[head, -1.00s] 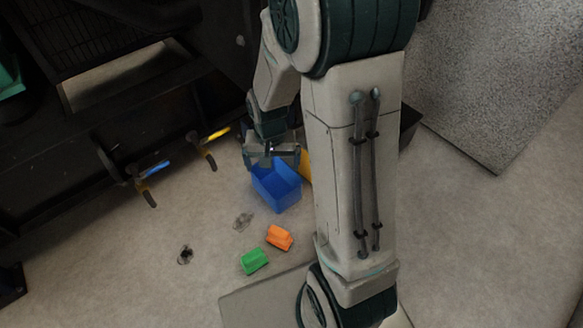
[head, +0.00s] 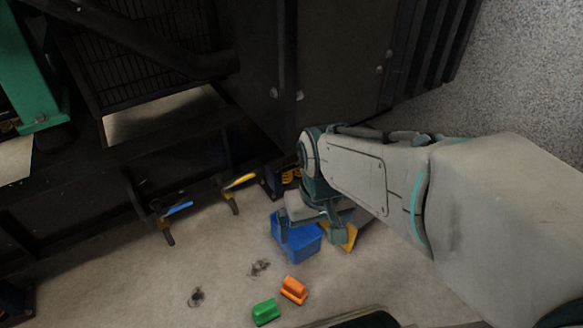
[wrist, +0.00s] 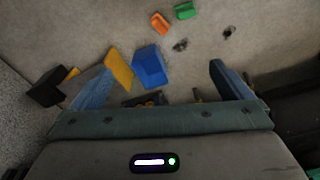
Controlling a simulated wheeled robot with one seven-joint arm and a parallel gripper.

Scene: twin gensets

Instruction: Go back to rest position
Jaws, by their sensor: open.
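My gripper (wrist: 160,92) is open in the wrist view, its two fingers wide apart with nothing between them. In the head view my arm reaches in from the right, and its wrist hangs over the blue bin; the fingers are mostly hidden there. The blue bin (head: 303,243) stands on the floor below and also shows in the wrist view (wrist: 150,67). A yellow bin (wrist: 120,68) is beside it, partly hidden by my arm in the head view.
An orange block (head: 294,290) and a green block (head: 266,312) lie on the floor. Valve handles, one blue (head: 178,208) and one yellow (head: 240,181), stick out from the dark genset frame (head: 100,215). Dark drain-like spots (head: 196,297) mark the otherwise open floor at lower left.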

